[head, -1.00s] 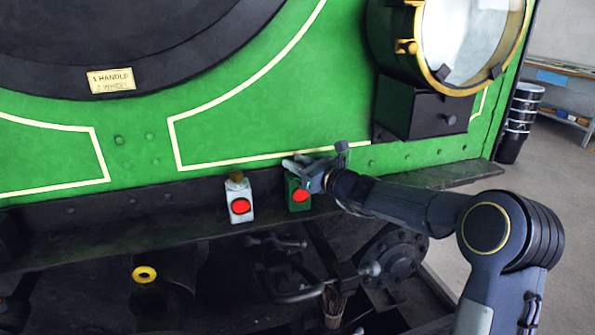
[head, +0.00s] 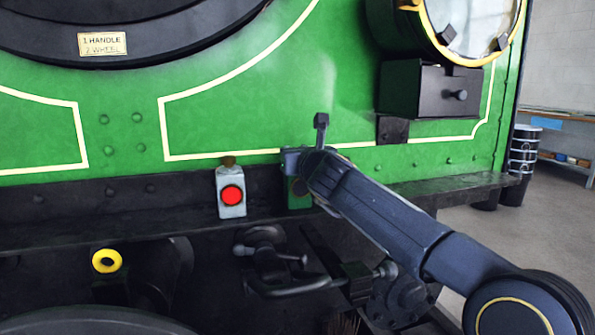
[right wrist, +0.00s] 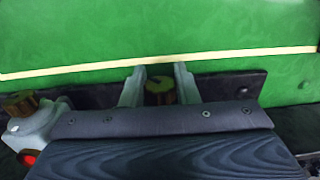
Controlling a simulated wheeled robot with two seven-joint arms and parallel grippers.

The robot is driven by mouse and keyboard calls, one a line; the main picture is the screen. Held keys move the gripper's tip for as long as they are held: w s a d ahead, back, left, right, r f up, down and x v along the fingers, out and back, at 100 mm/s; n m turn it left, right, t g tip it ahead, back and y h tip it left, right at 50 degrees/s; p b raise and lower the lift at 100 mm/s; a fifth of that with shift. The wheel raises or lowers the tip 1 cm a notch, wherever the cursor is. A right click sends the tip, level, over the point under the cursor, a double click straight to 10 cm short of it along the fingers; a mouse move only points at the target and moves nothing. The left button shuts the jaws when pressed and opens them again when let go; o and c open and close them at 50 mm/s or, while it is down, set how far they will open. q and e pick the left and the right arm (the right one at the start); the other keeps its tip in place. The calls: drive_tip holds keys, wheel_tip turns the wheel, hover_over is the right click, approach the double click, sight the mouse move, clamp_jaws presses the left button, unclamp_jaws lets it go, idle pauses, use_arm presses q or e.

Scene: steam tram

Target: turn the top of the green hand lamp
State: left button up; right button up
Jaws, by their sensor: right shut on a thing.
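The green hand lamp (head: 296,202) stands on the dark ledge below the green tram front, mostly hidden behind my right gripper and arm. Its brass top (right wrist: 159,90) shows between the two fingers in the right wrist view. My right gripper (right wrist: 159,82) is shut on this top, one finger at each side. In the head view the right gripper (head: 292,160) is over the lamp's upper end, so the top is hidden there. My left gripper is not in view.
A white hand lamp (head: 230,207) with a red lens stands on the ledge just left of the green one; its brass knob also shows in the right wrist view (right wrist: 20,103). A large headlamp (head: 420,40) is above right. Pipes and a coupling (head: 265,255) lie below the ledge.

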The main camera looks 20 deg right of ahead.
drive_tip(key=shift+a+f+m+h+b, duration=0.2)
drive_tip(key=shift+m+h+b, duration=0.4)
drive_tip(key=shift+h+b, duration=0.3)
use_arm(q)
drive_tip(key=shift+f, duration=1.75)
use_arm(e)
drive_tip(key=shift+d+r+m+g+h, duration=0.15)
drive_tip(key=shift+m+h, duration=0.3)
drive_tip(key=shift+h, duration=0.3)
drive_tip(key=shift+a+r+m+g+h, duration=0.15)
drive_tip(key=shift+m+h, duration=0.3)
drive_tip(key=shift+h, duration=0.3)
use_arm(q)
drive_tip(key=shift+b, duration=0.3)
use_arm(e)
drive_tip(key=shift+d+f+h, duration=0.1)
drive_tip(key=shift+d+h, duration=0.05)
drive_tip(key=shift+h, duration=0.15)
drive_tip(key=o, duration=1)
drive_tip(key=shift+c, duration=0.2)
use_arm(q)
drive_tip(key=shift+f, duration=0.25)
use_arm(e)
drive_tip(key=v, duration=0.8)
